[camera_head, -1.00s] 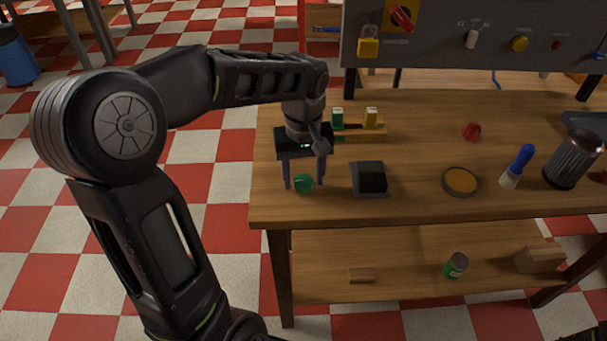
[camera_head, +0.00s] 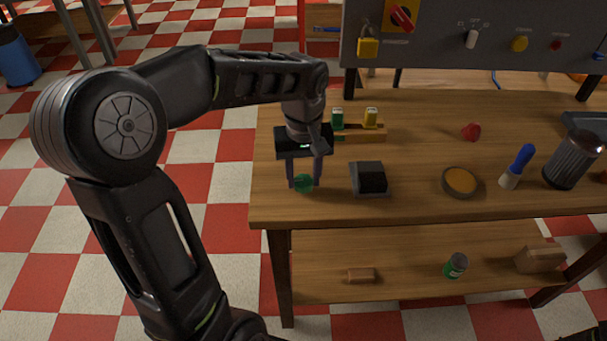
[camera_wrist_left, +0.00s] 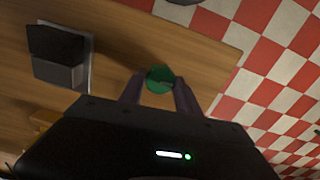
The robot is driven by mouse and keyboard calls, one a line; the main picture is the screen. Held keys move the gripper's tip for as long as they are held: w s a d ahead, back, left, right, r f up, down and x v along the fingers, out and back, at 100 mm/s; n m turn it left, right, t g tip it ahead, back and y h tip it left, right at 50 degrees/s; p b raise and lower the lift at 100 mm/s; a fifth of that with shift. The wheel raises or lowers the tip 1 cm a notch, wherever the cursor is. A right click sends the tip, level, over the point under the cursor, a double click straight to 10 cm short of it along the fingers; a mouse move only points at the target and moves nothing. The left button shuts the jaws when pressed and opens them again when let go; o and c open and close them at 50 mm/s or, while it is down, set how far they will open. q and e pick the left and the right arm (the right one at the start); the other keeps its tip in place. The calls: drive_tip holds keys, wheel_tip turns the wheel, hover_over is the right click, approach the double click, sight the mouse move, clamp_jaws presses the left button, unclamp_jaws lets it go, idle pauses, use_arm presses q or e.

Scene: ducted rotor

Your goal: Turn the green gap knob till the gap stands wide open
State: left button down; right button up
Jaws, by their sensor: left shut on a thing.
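The green knob (camera_head: 304,183) is a small round piece near the front left of the wooden table. It also shows in the left wrist view (camera_wrist_left: 160,79), between the fingertips. My left gripper (camera_head: 304,180) points down and is shut on the green knob, with one finger at each side. A dark block on a grey plate (camera_head: 370,179) sits just right of the knob, apart from the gripper; it also shows in the left wrist view (camera_wrist_left: 60,55). I cannot make out a gap or its width.
Behind the gripper stands a wooden holder (camera_head: 360,134) with green and yellow pieces. Farther right are a red piece (camera_head: 471,131), a round dish (camera_head: 460,181), a blue-handled tool (camera_head: 518,166) and a dark cylinder (camera_head: 573,160). A grey panel (camera_head: 440,52) rises at the back.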

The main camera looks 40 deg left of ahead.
use_arm(q)
drive_tip(key=m+p, duration=0.1)
drive_tip(key=m, duration=0.4)
drive_tip(key=shift+r, duration=0.1)
drive_tip(key=m, duration=0.5)
drive_tip(key=shift+p, duration=0.4)
drive_tip(key=m+p, duration=0.1)
drive_tip(key=m, duration=0.3)
drive_tip(key=shift+m, duration=0.3)
drive_tip(key=m, duration=0.4)
drive_tip(key=shift+m+p, duration=0.4)
drive_tip(key=c, duration=0.9)
unclamp_jaws()
drive_tip(key=shift+o, duration=0.2)
